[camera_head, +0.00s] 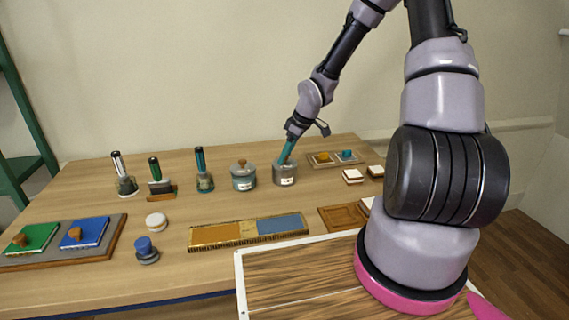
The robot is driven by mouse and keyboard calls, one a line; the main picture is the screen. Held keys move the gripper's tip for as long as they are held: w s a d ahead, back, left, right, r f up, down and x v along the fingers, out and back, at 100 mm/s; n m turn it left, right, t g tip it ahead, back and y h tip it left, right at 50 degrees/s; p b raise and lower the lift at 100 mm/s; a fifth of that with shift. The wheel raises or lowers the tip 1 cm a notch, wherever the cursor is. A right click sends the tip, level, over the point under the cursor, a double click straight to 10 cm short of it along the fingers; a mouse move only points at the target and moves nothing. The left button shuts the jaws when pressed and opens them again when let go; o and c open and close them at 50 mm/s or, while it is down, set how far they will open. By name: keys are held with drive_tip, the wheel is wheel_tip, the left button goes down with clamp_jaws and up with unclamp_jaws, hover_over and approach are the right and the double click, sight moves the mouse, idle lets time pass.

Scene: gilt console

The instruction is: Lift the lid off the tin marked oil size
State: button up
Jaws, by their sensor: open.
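Two grey tins stand near the middle of the table. The left tin (243,182) has a lid with a brown knob (242,163) on it and a pale label. The right tin (285,178) also has a pale label; no knob shows on it. Both labels are too small to read, so I cannot tell which is marked oil size. My gripper (296,134) is open above the right tin. A slanted teal strip (287,151) runs from it to that tin's top; I cannot tell whether it is a finger or a separate thing.
White-topped blocks (352,176) stand right. A long strip (215,238) and a board with green and blue pads (110,243) lie in front.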

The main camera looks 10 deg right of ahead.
clamp_jaws()
drive_tip(key=shift+r, duration=0.15)
